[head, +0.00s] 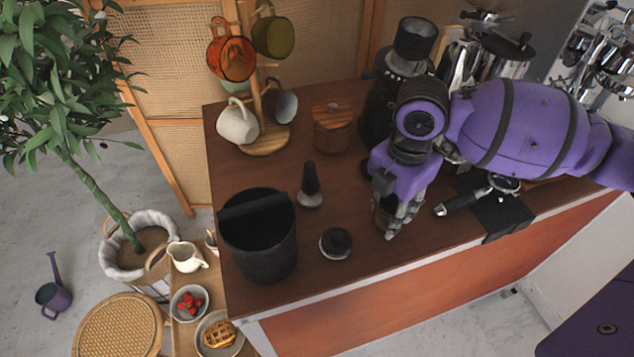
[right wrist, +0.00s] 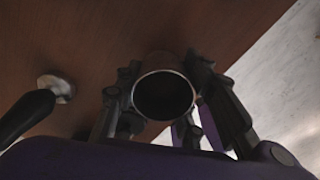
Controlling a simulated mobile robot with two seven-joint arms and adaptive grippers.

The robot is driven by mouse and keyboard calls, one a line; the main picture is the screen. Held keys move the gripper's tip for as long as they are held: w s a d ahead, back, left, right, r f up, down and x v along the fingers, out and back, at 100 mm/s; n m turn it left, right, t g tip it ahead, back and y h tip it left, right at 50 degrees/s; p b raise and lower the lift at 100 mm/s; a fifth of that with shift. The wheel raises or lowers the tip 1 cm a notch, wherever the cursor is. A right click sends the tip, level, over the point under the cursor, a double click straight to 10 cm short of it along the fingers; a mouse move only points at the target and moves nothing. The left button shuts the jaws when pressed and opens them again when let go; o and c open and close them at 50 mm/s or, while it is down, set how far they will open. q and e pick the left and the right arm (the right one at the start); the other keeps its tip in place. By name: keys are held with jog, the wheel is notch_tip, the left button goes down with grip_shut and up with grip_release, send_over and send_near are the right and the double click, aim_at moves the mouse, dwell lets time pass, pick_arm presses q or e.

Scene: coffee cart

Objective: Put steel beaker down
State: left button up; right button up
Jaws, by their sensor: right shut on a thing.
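The steel beaker is a small open cylinder; it shows best in the right wrist view (right wrist: 165,94), its round rim facing the camera and its inside dark. My right gripper (right wrist: 165,108) is shut around its sides. In the head view, the right gripper (head: 390,222) points down at the counter's front part, and its fingers hide most of the beaker (head: 380,213). The beaker is upright and close to the counter top; I cannot tell whether its base touches. My left gripper is not in view.
On the wooden counter (head: 285,168), a black knock bin (head: 260,245), a tamper (head: 310,190) and a round black-topped tool (head: 336,243) stand left of the gripper. A portafilter (head: 465,200) lies to its right. A grinder (head: 383,100) and wooden-lidded canister (head: 333,130) are behind.

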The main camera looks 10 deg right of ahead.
notch_tip(320, 180, down, 2)
jog(key=shift+f, duration=0.15)
jog(key=shift+s, duration=0.1)
jog(key=shift+f, duration=0.1)
jog(key=o, duration=1.2)
jog(key=shift+c, duration=0.2)
